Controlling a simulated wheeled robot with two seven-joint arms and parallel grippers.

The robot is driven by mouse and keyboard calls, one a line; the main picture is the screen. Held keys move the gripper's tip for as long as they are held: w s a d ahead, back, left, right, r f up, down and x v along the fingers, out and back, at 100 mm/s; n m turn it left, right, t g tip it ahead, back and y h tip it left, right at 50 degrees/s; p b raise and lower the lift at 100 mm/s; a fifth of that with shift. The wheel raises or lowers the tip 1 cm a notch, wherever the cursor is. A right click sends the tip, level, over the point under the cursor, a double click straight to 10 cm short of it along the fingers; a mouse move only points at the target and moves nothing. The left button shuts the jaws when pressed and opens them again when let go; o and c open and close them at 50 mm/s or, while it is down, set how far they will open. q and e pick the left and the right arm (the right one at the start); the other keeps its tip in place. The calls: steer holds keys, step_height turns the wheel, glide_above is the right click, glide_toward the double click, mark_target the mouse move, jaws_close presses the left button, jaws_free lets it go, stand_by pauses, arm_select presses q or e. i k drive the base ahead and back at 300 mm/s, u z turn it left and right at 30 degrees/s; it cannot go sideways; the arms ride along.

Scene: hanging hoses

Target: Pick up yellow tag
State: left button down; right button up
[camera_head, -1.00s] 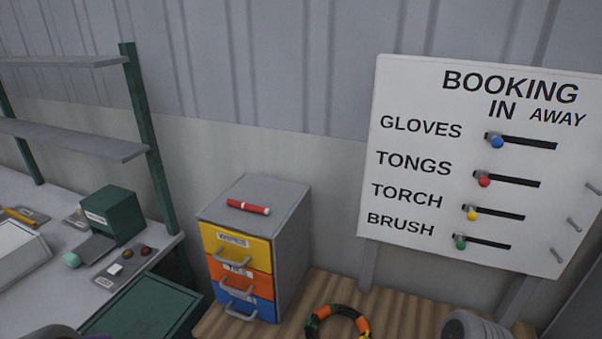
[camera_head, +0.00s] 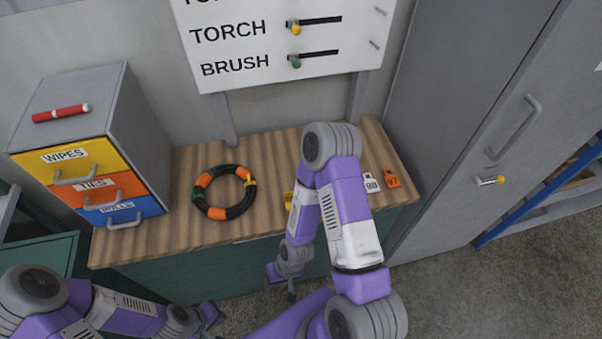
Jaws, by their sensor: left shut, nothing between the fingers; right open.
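A yellow tag (camera_head: 288,199) lies on the wooden bench top, partly hidden behind my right arm. A white tag (camera_head: 371,182) and an orange tag (camera_head: 392,179) lie to the right of that arm. My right gripper (camera_head: 281,286) is open and empty, pointing down in front of the bench's front edge, lower in the picture than the yellow tag and apart from it. My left gripper (camera_head: 211,314) is shut and empty, low in the picture in front of the bench.
A black hose ring with orange, green and yellow bands (camera_head: 224,192) lies on the bench (camera_head: 190,245). A drawer unit (camera_head: 143,125) with a red marker (camera_head: 61,113) on top stands at left. The booking board (camera_head: 240,80) is behind; a grey cabinet (camera_head: 455,130) stands at right.

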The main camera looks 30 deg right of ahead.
mark_target(288, 197)
steer(key=z, duration=0.8)
steer(key=k, duration=0.4)
steer(key=z, duration=0.35)
